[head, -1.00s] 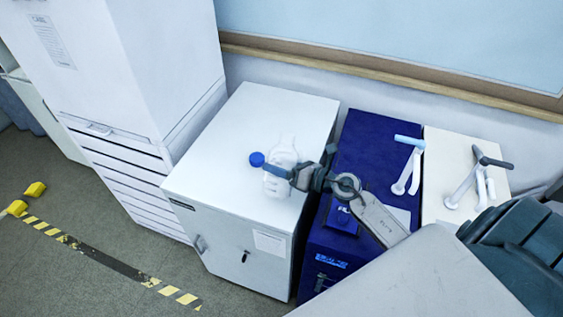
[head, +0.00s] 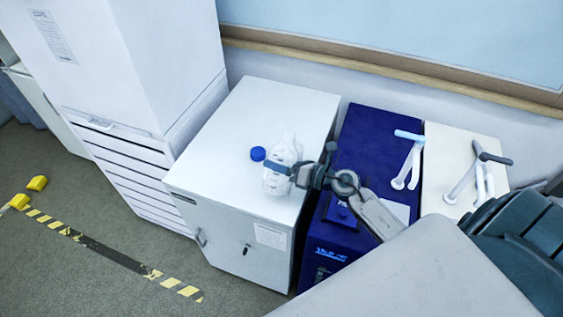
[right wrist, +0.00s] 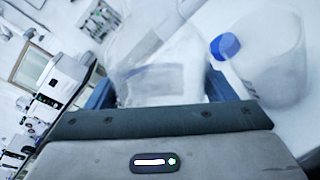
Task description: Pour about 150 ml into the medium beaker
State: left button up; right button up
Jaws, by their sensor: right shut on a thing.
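A clear vessel with pale contents (right wrist: 165,80) stands between my right gripper's blue fingers in the right wrist view. My right gripper (head: 279,170) is shut on it, over the white cabinet top in the head view. The held vessel (head: 275,184) looks close to upright there; whether it touches the top is unclear. A second clear, wide vessel (right wrist: 278,65) is beside it in the right wrist view. I cannot tell which is the medium beaker, and no graduations are readable. A blue cap (head: 257,153) shows left of the vessels. My left gripper is not in view.
The white cabinet (head: 215,160) has free room on top, left and behind the vessels. To its right stand a dark blue unit (head: 370,135) and a cream unit (head: 450,145) with upright handled fittings. A tall white cabinet (head: 150,60) stands at left.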

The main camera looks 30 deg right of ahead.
jog(key=shift+a+f+m, duration=0.15)
jog(key=shift+f+m, duration=0.35)
jog(key=shift+f, duration=0.15)
jog(key=shift+s, duration=0.1)
jog(key=shift+m+p, duration=0.3)
jog(key=shift+p, duration=0.3)
jog(key=shift+a+f, duration=0.1)
jog(key=shift+f, duration=0.2)
jog(key=shift+m, duration=0.3)
jog(key=shift+s+f+m+g+p, duration=0.1)
jog(key=shift+m+g+p, duration=0.2)
jog(key=shift+p, duration=0.45)
jog(key=shift+a+f, duration=0.1)
